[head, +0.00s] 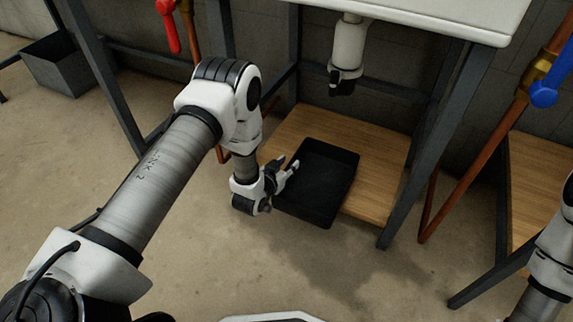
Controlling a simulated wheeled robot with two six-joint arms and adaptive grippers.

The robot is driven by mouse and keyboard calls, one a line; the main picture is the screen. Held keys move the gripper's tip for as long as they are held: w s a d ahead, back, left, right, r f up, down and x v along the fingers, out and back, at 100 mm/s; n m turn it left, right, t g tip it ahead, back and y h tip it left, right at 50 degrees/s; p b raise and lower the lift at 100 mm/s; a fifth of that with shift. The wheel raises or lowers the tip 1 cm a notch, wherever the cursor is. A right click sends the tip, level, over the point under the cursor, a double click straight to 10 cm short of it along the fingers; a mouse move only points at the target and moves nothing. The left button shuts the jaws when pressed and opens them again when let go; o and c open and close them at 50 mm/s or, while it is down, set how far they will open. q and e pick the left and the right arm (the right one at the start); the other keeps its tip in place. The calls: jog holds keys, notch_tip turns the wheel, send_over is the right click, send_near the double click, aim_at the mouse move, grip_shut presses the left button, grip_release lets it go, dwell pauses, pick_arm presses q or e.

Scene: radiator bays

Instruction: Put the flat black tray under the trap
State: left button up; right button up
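The flat black tray (326,192) is at the wooden shelf under the white bench. Its back part is over the shelf boards and its front part sticks out past the shelf's front edge. The trap (348,48) is a white upright pipe piece with a dark lower end, hanging under the bench top, above and behind the tray. My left gripper (286,170) is at the tray's left wall, with its fingers about the rim, and looks shut on it. The gap between the fingers is small and partly hidden. Only part of my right arm shows at the right edge; its gripper is out of view.
The wooden shelf (378,180) is bare to the right of the tray, between dark bench legs (423,150). Copper pipes with a red lever (169,28) and a blue lever (545,94) flank the bay. A grey bin (68,66) stands far left.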

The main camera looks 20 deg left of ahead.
pick_arm(q)
jog(key=v, duration=1.2)
